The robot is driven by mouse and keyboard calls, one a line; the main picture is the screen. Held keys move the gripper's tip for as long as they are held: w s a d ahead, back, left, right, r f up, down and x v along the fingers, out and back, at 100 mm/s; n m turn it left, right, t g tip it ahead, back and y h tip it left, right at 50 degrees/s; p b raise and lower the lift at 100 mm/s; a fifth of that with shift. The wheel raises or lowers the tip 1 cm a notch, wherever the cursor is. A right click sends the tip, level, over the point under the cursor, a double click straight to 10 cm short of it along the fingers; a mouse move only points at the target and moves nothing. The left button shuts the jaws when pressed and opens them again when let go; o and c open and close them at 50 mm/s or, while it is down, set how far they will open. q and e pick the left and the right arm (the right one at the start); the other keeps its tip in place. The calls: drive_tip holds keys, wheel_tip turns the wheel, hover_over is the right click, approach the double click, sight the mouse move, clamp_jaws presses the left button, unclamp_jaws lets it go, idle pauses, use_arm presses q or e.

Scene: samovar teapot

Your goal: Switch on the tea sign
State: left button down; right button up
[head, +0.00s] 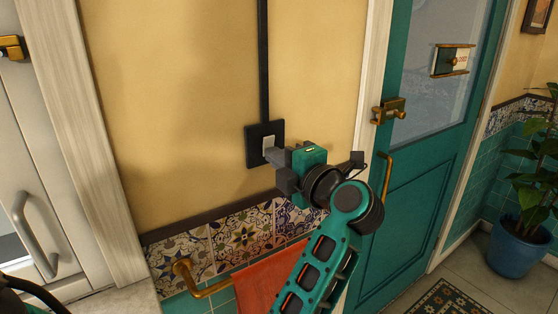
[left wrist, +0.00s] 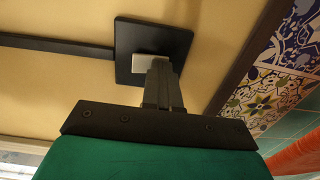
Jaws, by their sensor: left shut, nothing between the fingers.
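A black square switch plate (head: 251,147) with a pale rocker (head: 268,142) is on the yellow wall. A black conduit (head: 263,60) runs up from it. My left gripper (head: 271,156) is shut and empty, its fingertips at the lower part of the rocker. In the left wrist view the plate (left wrist: 180,42) and the rocker (left wrist: 140,62) show just beyond the shut fingers (left wrist: 160,70). They look touching or very near; I cannot tell for sure. The fingers hide part of the rocker. No lit tea sign shows. My right gripper is not in view.
A patterned tile band (head: 240,236), brass rail (head: 183,275) and orange towel (head: 265,280) are below the switch. A green door (head: 425,180) with brass handles stands to the right, and a potted plant (head: 515,248) beyond it. The wall left of the switch is clear.

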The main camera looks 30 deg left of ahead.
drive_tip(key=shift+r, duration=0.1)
use_arm(q)
wheel_tip(320, 180, up, 20)
drive_tip(key=shift+r+p, duration=0.1)
drive_tip(key=shift+p, duration=0.4)
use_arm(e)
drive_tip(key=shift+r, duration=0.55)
